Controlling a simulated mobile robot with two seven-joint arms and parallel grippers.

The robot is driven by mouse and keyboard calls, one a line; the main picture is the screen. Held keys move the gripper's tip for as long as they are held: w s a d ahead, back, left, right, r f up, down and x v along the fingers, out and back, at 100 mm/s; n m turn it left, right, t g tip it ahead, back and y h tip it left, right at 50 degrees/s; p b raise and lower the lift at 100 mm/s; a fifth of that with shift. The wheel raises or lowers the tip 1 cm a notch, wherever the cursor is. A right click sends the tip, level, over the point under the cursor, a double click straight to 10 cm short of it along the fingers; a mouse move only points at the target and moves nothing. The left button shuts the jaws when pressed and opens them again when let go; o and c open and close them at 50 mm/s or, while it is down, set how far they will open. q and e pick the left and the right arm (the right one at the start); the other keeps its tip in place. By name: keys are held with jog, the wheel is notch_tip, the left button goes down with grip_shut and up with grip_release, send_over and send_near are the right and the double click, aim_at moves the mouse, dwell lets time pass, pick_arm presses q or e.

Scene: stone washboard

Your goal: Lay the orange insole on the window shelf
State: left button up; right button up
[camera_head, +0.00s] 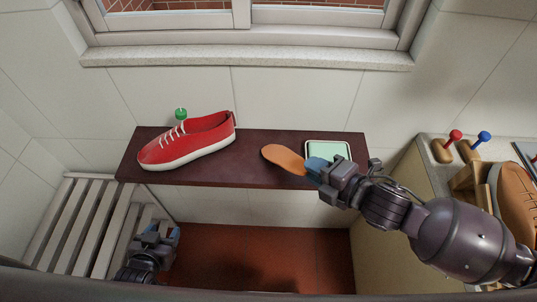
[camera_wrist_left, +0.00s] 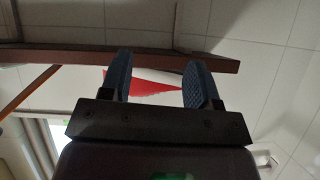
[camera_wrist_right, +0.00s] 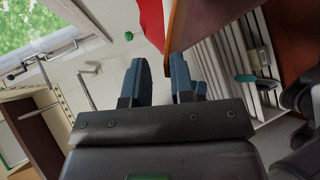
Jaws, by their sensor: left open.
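The orange insole (camera_head: 284,158) shows over the right half of the dark red-brown shelf (camera_head: 245,172); whether it rests there or is just above cannot be told. My right gripper (camera_head: 314,169) is at its right end, fingertips overlapping that end. My left gripper (camera_head: 160,236) is open and empty, low at the left in front of the shelf. The left wrist view shows its fingers (camera_wrist_left: 158,82) wide apart.
A red shoe (camera_head: 188,140) stands on the shelf's left half, a green-capped thing (camera_head: 181,114) behind it. A pale green tray (camera_head: 328,149) is at the shelf's right end. The stone sill (camera_head: 240,58) above is bare. A slatted bench (camera_head: 75,225) is left; a counter with a brown shoe (camera_head: 515,200) is right.

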jog(key=r, duration=0.2)
jog(key=s+d+r, duration=0.1)
jog(key=shift+r, duration=0.3)
jog(key=w+d+m+t, duration=0.2)
jog(key=w+m, duration=0.3)
jog(key=m, duration=0.3)
jog(key=w+d+f+m+t+h+b, duration=0.1)
jog(key=d+f+m+t+h, duration=0.3)
jog(key=m, duration=0.5)
pick_arm(q)
jog(key=shift+w+f+b, duration=0.15)
jog(key=shift+f+b, duration=0.35)
jog(key=shift+f, duration=0.05)
jog(key=shift+w+f+b, duration=0.15)
jog(key=shift+f+b, duration=0.35)
jog(key=shift+f, duration=0.05)
pick_arm(e)
jog(key=s+d+f+m+g+h, duration=0.2)
jog(key=s+d+f, duration=0.4)
jog(key=f, duration=0.3)
jog(key=s+d+f+m+g+h, duration=0.2)
jog(key=s+d+f+m+h, duration=0.2)
jog(key=s+f, duration=0.5)
jog(key=d+m, duration=0.2)
jog(key=m, duration=0.1)
